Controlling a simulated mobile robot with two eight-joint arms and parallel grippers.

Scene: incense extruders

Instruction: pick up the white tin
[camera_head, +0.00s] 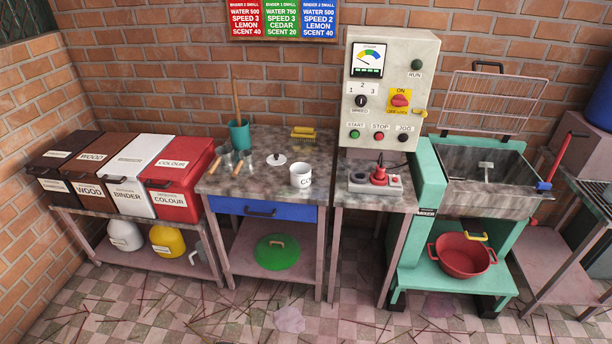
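A small white tin (299,179) with dark lettering on its side stands upright near the front right of the grey-topped table (235,184). Its top looks open. The lettering is only partly readable. A small white round lid with a dark knob (276,160) lies behind and left of the tin, apart from it. Neither of my grippers is in view, and nothing touches the tin.
Metal scoops with wooden handles (226,160), a teal pot (240,135) and a yellow brush (303,132) share the tabletop. A control cabinet (386,90) and a power strip with a red plug (376,182) stand right. Lidded bins (178,178) stand left.

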